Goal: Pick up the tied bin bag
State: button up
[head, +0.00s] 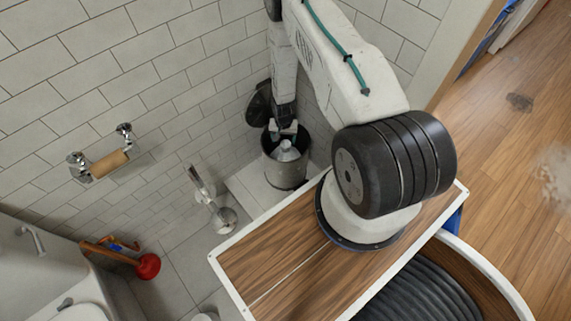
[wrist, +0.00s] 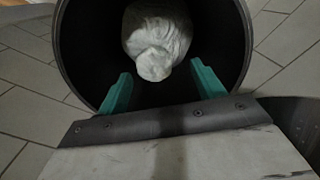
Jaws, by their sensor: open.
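The tied bin bag (wrist: 157,38) is pale grey-white and sits inside a dark round bin (wrist: 75,62). Its bunched knot points toward my gripper in the wrist view. In the head view the bag (head: 288,152) shows as a small white shape within the bin (head: 286,176), which stands on the tiles by the wall. My gripper (wrist: 158,85) is open, with its two green fingers apart at the bin's mouth and the knot just beyond and between them. The fingers do not appear to touch the bag. The bag's lower part is hidden in the bin.
A black lid (head: 260,103) stands raised behind the bin. A brush holder (head: 222,216) is left of it, and a red plunger (head: 148,266) lies further left. A toilet-roll holder (head: 108,163) is on the wall. Tiled floor between them is clear.

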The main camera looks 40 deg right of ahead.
aim_at(285, 147)
jog(key=f, duration=0.6)
jog(key=shift+s+d+f, duration=0.25)
jog(key=shift+s+f, duration=0.05)
jog(key=shift+f, duration=0.05)
grip_shut()
